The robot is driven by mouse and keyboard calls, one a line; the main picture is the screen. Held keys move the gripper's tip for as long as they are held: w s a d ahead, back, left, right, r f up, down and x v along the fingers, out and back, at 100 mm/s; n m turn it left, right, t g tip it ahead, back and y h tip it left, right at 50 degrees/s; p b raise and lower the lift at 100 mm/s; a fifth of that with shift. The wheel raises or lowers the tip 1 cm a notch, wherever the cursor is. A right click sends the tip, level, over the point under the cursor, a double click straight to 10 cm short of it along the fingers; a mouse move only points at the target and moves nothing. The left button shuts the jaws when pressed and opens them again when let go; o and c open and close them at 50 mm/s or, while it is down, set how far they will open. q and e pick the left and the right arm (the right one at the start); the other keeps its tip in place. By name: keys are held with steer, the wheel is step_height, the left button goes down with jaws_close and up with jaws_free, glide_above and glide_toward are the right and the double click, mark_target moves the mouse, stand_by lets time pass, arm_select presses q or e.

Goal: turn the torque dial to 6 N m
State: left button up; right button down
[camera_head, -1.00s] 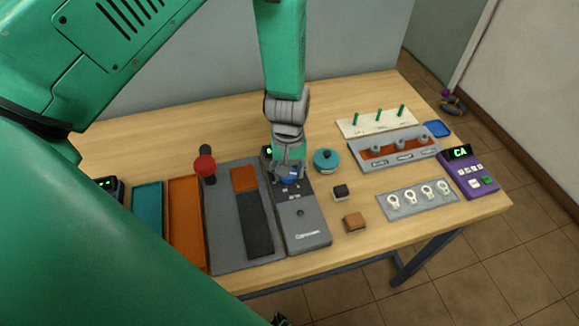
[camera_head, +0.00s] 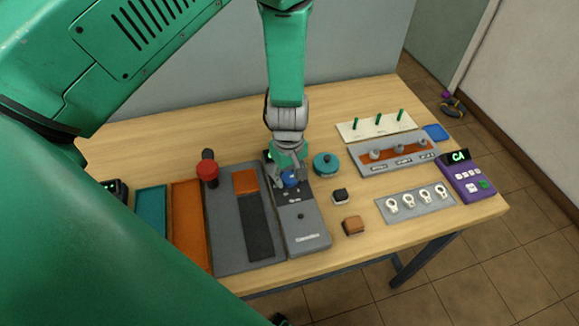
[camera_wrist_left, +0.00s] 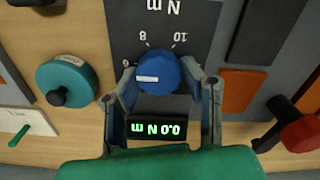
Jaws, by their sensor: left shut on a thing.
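The torque dial is a blue knob (camera_wrist_left: 160,73) on a dark grey panel of the torque unit (camera_head: 302,222). My left gripper (camera_head: 291,181) comes down from above onto it. In the left wrist view, the left gripper (camera_wrist_left: 163,88) has a finger on each side of the knob and is shut on it. A white mark on the knob points left in that view. Scale numbers 8 and 10 show upside down, with part of another number at the left. The display (camera_wrist_left: 157,129) reads 0.0 N m, upside down. My right gripper is not seen.
A teal round knob (camera_head: 326,164) stands close to the right of the unit, with small black (camera_head: 340,196) and brown (camera_head: 352,225) blocks nearby. A red-topped lever (camera_head: 207,171) stands left. A purple meter (camera_head: 470,180) sits at the right edge.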

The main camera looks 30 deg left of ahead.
mark_target(289, 175)
arm_select(q)
steer(key=shift+w+a+r, duration=0.15)
steer(key=shift+w+r, duration=0.05)
steer(key=shift+w, duration=0.2)
steer(key=o, duration=1.1)
steer(key=shift+o, duration=0.2)
steer(key=shift+s+f, duration=0.1)
steer(key=shift+f, duration=0.05)
step_height(289, 175, up, 12)
steer(key=shift+s+f, duration=0.1)
steer(key=shift+f, duration=0.05)
